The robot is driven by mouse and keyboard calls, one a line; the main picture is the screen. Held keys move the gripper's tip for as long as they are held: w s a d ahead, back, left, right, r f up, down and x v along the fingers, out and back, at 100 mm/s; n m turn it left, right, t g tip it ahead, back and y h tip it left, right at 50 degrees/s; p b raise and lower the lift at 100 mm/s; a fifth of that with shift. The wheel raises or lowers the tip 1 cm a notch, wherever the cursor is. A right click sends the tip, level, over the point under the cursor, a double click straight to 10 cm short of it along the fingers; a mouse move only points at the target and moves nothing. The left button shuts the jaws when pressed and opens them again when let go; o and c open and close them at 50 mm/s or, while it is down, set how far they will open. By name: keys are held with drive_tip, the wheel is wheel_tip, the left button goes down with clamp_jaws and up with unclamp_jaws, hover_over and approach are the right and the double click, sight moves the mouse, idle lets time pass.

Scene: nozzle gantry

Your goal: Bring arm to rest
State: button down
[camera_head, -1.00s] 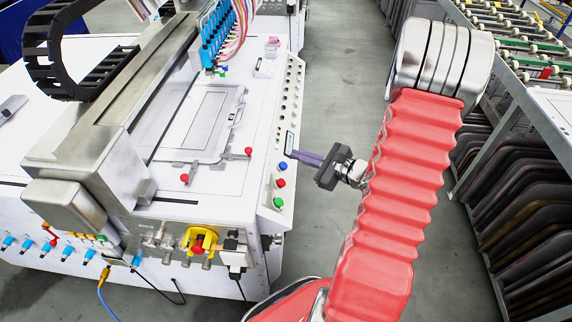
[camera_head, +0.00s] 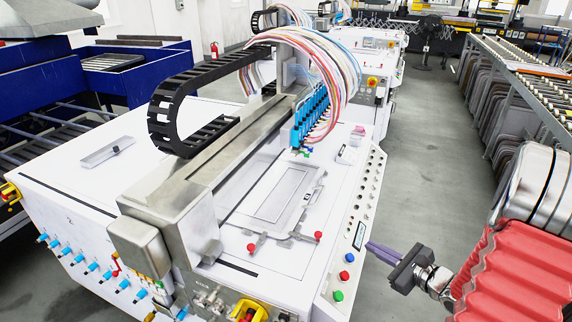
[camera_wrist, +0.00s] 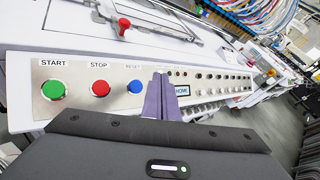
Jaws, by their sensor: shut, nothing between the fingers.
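My gripper (camera_head: 377,249) is at the right of the machine, close to the edge of its control panel (camera_head: 362,213). Its two purple fingers are together with nothing between them. In the wrist view the fingers of my gripper (camera_wrist: 160,84) point at the panel, between the blue button and a small display marked HOME (camera_wrist: 182,118). The green START button (camera_wrist: 53,89), red STOP button (camera_wrist: 100,88) and blue button (camera_wrist: 134,87) are to the left of the fingers. I cannot tell whether the fingertips touch the panel. My red-sleeved arm fills the lower right of the head view.
The white machine carries a metal gantry (camera_head: 205,160), a blue nozzle row (camera_head: 309,118) with coloured hoses, and a framed panel (camera_head: 277,194). Racks (camera_head: 505,95) line the right side. The grey aisle floor (camera_head: 430,140) is free.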

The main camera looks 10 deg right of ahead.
drive_tip(key=s+a+n+g+y, duration=0.1)
drive_tip(key=s+a+n, duration=0.1)
drive_tip(key=s+a+f+n+g+y, duration=0.1)
drive_tip(key=s+a+n+g, duration=0.1)
drive_tip(key=a, duration=0.1)
drive_tip(key=s+a+f+n+g+y, duration=0.1)
drive_tip(key=s+a+g, duration=0.1)
drive_tip(key=a, duration=0.1)
drive_tip(key=shift+s+f+n, duration=0.1)
drive_tip(key=shift+f+n, duration=0.05)
drive_tip(key=shift+n, duration=0.25)
drive_tip(key=s+a+r+n+g+h, duration=0.5)
drive_tip(key=s+a+r+n+g, duration=0.4)
drive_tip(key=n, duration=0.5)
drive_tip(key=s+a+r+n+t+h, duration=0.1)
drive_tip(key=a+r+n+t, duration=0.4)
drive_tip(key=r, duration=0.7)
drive_tip(key=a+n+h, duration=0.1)
drive_tip(key=a+n, duration=0.1)
drive_tip(key=n, duration=0.1)
drive_tip(key=shift+s+n+t+h, duration=0.35)
drive_tip(key=shift+n+t+h, duration=0.05)
